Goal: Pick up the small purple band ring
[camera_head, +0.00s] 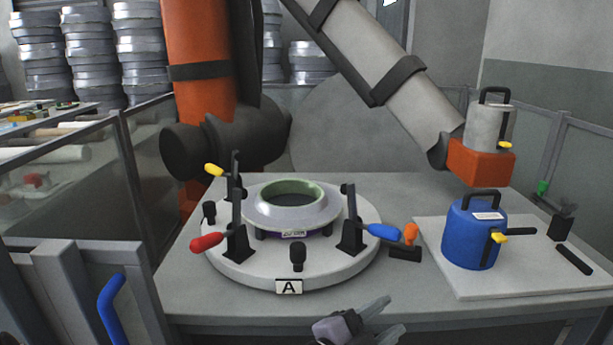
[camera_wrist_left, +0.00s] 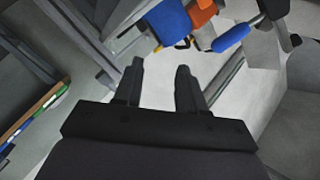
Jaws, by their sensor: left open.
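A thin purple strip (camera_head: 294,236) shows under the front of a grey flanged ring (camera_head: 292,207) with a green inner rim, on the round fixture plate (camera_head: 225,262) marked A. It may be the purple band ring; most of it is hidden by the flange and a white label. My left gripper (camera_head: 396,313) is at the bottom of the head view, in front of the table edge, open and apart from the fixture. Its two fingers (camera_wrist_left: 160,66) show empty in the left wrist view. I cannot make out the purple ring there. My right gripper is not in view.
Clamps with a red handle (camera_head: 207,242), a yellow handle (camera_head: 214,170) and a blue handle (camera_head: 384,232) stand around the ring. A blue canister (camera_head: 470,238) stands on a pale board (camera_head: 533,282) at right.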

